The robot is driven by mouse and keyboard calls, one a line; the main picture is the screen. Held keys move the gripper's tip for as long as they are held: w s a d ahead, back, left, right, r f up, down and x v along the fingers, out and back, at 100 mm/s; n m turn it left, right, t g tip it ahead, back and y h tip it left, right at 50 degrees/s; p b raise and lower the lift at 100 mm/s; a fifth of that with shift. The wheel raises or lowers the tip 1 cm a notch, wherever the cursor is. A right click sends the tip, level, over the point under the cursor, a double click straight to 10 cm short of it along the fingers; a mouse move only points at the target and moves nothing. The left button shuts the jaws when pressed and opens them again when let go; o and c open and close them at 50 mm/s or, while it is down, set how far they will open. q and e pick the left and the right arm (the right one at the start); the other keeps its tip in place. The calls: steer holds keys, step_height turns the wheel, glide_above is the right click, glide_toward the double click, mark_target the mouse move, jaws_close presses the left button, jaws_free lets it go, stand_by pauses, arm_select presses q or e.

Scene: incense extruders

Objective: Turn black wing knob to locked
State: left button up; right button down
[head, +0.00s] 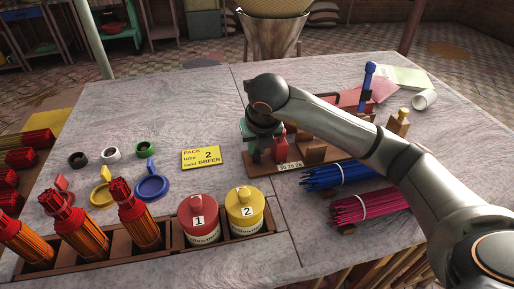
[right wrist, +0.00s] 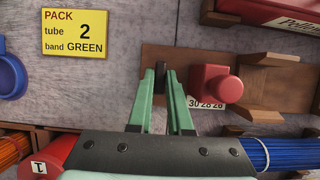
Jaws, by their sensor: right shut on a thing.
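My right gripper (right wrist: 161,82) has its green fingers shut on the black wing knob (right wrist: 160,71), seen as a small dark piece between the fingertips in the right wrist view. The knob's locked or unlocked setting cannot be read. In the head view my right gripper (head: 264,146) reaches down to the left end of a wooden base (head: 262,173), and the knob is hidden there. A red block with a round knob (right wrist: 212,84) stands just right of the fingers, apart from them, by a label reading 30 28 26 (right wrist: 204,104). My left gripper is not in view.
A yellow card (head: 201,157) reads pack, tube 2, band green. Red jar 1 (head: 199,222) and yellow jar 2 (head: 245,212) stand in a front rack. Blue sticks (head: 335,176) and pink sticks (head: 362,206) lie right of the base. Table between card and base is clear.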

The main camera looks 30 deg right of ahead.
stand_by(0.4)
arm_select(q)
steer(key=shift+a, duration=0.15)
arm_select(e)
steer(key=c, duration=0.8)
jaws_free()
steer(key=shift+c, duration=0.2)
arm_select(q)
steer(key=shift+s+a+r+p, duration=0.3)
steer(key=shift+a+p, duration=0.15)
steer(key=shift+p, duration=0.45)
arm_select(e)
steer(key=v, duration=1.2)
steer(key=shift+r, duration=0.25)
